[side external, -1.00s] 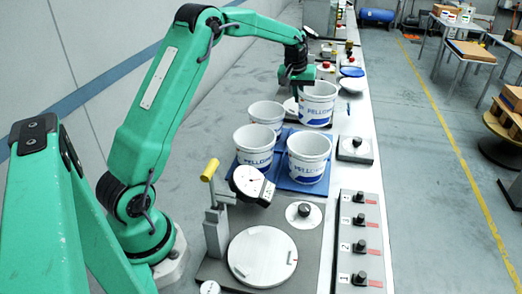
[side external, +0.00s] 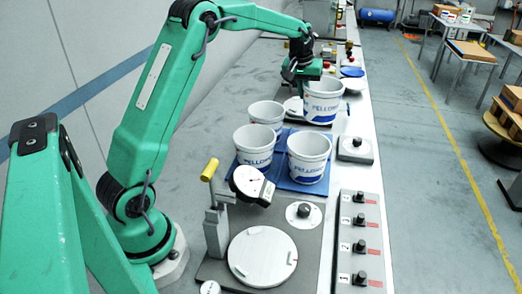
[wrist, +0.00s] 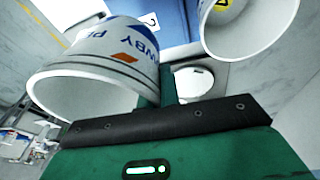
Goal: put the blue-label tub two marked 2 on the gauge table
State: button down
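A white tub with a blue-lettered label (side external: 323,104) hangs at my gripper (side external: 308,80), just beyond the blue tray. My gripper appears shut on its rim, though the fingertips are largely hidden. In the wrist view this tub (wrist: 95,75) is large at the left, with blue letters and an orange patch. Three similar tubs stand on or by the tray: one at the back (side external: 266,117), one at the left (side external: 254,150) and one at the front right (side external: 309,160). The gauge table (side external: 262,258) is a bare round white plate in the foreground. No number on a tub is readable.
The blue tray (side external: 290,183) shows a 2 mark in the wrist view (wrist: 150,20). A dial gauge (side external: 250,182) with a yellow-handled lever overhangs near the gauge table. A numbered knob panel (side external: 358,240) lies to its right, and a knob box (side external: 355,150) stands beside the tray.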

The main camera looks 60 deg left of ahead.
jog(key=s+d+r+m, duration=0.2)
jog(key=s+d+r, duration=0.2)
jog(key=d+r, duration=0.3)
jog(key=s+d+r+m+h, duration=0.1)
jog(key=s+d+r, duration=0.4)
jog(key=d, duration=0.6)
notch_tip(320, 180, up, 3)
jog(key=shift+s+f+m, duration=0.1)
jog(key=shift+s+m, duration=0.2)
jog(key=shift+m, duration=0.5)
